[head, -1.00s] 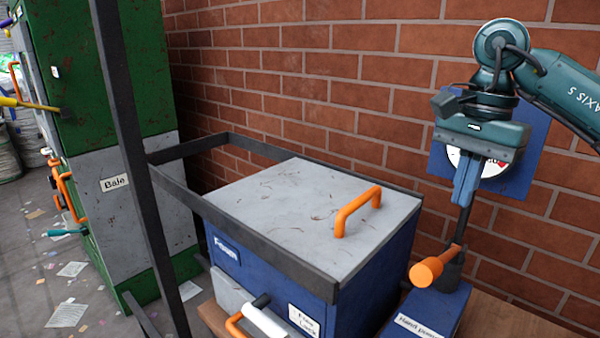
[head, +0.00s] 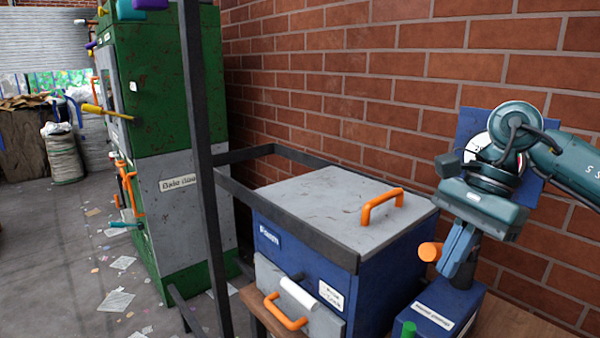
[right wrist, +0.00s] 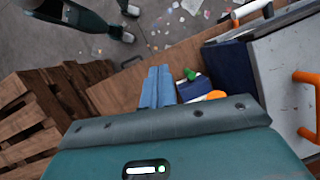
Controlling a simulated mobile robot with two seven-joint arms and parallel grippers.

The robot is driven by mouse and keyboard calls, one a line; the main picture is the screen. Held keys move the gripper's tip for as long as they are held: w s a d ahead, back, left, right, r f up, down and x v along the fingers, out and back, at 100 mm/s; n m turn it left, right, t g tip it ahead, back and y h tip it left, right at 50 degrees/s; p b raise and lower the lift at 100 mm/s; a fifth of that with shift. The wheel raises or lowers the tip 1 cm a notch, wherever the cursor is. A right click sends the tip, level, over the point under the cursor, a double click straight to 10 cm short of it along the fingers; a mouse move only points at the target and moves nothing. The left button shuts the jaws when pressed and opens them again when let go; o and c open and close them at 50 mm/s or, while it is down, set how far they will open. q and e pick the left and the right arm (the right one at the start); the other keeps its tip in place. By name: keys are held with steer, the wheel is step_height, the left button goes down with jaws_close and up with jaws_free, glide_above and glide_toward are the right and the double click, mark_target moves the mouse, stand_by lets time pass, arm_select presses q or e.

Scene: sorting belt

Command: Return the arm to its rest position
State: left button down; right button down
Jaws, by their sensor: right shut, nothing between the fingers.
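My right gripper (head: 457,254) hangs from my teal right arm at the right of the head view. Its blue fingers are together with nothing between them. It is in front of the blue hand press (head: 452,310) with an orange knob (head: 430,251), which it partly covers. In the right wrist view the closed fingers (right wrist: 156,88) point down beside the hand press (right wrist: 228,68), over the edge of the wooden bench. My left gripper is not in view.
A blue box with a grey lid (head: 335,208) and orange handle (head: 382,204) stands left of the gripper, inside a dark metal frame (head: 300,232). A green baler (head: 165,130) stands further left. Wooden pallets (right wrist: 40,110) show in the right wrist view. Paper scraps litter the floor.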

steer(key=s+a+f+m+t+y, duration=0.1)
steer(key=s+a+f+m+y, duration=0.15)
steer(key=a+m+y, duration=0.75)
steer(key=s+a+f+m+y, duration=0.1)
steer(key=a+f+m+y, duration=0.2)
steer(key=a+m+y, duration=0.65)
steer(key=w+d+f+m+t+h, duration=0.1)
steer(key=d+f+m+t+h, duration=0.2)
steer(key=f+m+t+h, duration=0.75)
steer(key=w+d+f+m+t+h, duration=0.1)
steer(key=d+f+m+t+h, duration=0.4)
steer(key=m, duration=1.1)
steer(key=s+d+f+m+g+h, duration=0.2)
steer(key=s+f+m, duration=0.3)
steer(key=s+f, duration=0.2)
steer(key=s+d+f+m+g+h, duration=0.2)
steer(key=s+f+m, duration=0.4)
steer(key=f, duration=0.6)
steer(key=shift+s+d+f+g+h, duration=0.15)
steer(key=shift+s+d+g+h, duration=0.2)
steer(key=shift+s+d+h, duration=0.25)
